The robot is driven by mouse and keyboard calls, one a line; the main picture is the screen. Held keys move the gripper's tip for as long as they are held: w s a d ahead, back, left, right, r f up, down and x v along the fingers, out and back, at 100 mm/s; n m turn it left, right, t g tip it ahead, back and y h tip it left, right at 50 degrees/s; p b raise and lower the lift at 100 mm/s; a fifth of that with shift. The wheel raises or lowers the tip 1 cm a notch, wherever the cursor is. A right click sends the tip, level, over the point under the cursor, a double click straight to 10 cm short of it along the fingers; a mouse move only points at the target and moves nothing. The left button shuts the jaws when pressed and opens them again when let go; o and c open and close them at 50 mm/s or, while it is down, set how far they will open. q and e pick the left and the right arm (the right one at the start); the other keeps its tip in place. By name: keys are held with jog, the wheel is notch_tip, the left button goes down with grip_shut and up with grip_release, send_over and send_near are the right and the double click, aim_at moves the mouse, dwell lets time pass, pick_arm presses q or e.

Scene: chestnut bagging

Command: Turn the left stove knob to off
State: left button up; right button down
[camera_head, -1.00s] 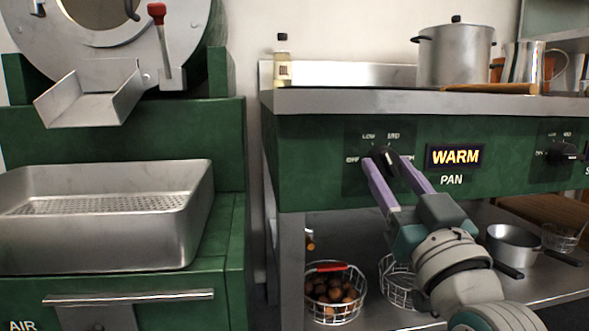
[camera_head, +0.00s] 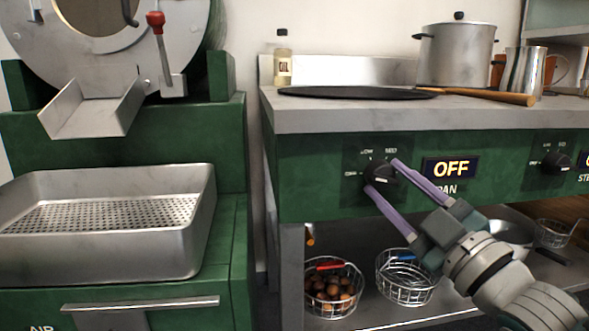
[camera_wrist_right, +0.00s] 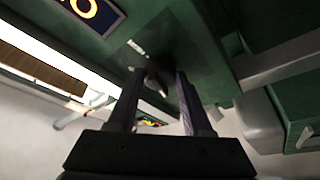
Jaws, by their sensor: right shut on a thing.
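The left stove knob (camera_head: 379,172) is black and sits on the green front panel (camera_head: 315,175). The display (camera_head: 450,168) above the PAN label reads OFF. My right gripper (camera_head: 381,175) has its two purple fingers on either side of the knob and is shut on it, tilted. In the right wrist view the fingers of the gripper (camera_wrist_right: 157,75) reach to the panel around the knob (camera_wrist_right: 153,82), which is dark and partly hidden. My left gripper is not in view.
A second knob (camera_head: 556,161) is farther right on the panel. A flat dark pan (camera_head: 350,92), a pot (camera_head: 457,58) and a bottle (camera_head: 283,64) stand on the stove top. Wire baskets (camera_head: 405,282) are on the shelf below. A metal tray (camera_head: 190,232) is at left.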

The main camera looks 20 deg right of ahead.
jog(key=n+g+y+p, duration=0.1)
jog(key=n, duration=0.1)
jog(key=shift+d+r+n, duration=0.1)
jog(key=shift+r+n, duration=0.05)
jog(key=shift+n, duration=0.25)
jog(key=shift+p, duration=0.3)
jog(key=shift+n, duration=0.5)
jog(key=shift+c, duration=1.6)
grip_release()
jog(key=shift+s, duration=0.1)
